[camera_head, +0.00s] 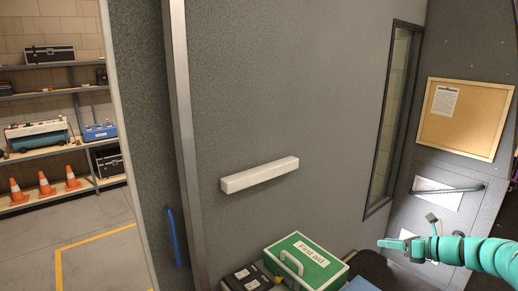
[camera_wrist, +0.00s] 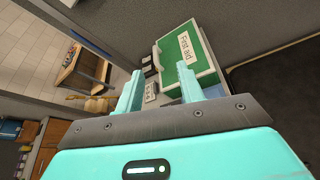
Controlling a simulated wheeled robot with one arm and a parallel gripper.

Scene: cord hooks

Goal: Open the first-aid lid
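The green first-aid box (camera_head: 325,270) stands at the bottom centre in the head view, against the grey wall. Its green lid (camera_head: 312,249) carries a white "First aid" label and looks shut. A pale handle (camera_head: 290,262) arches at its left side. In the wrist view the green lid (camera_wrist: 181,49) shows beyond the fingers, up and right of centre. My gripper (camera_head: 394,243) is to the right of the box in the head view, apart from it. In the wrist view my gripper (camera_wrist: 160,92) has its two fingers spread with nothing held between them.
Dark cases (camera_head: 248,279) sit left of the first-aid box. A white bar (camera_head: 260,174) projects from the wall above. A blue strip (camera_head: 172,237) hangs at left. A dark rounded object (camera_head: 371,271) lies right of the box. Shelves with orange cones (camera_head: 46,184) are far left.

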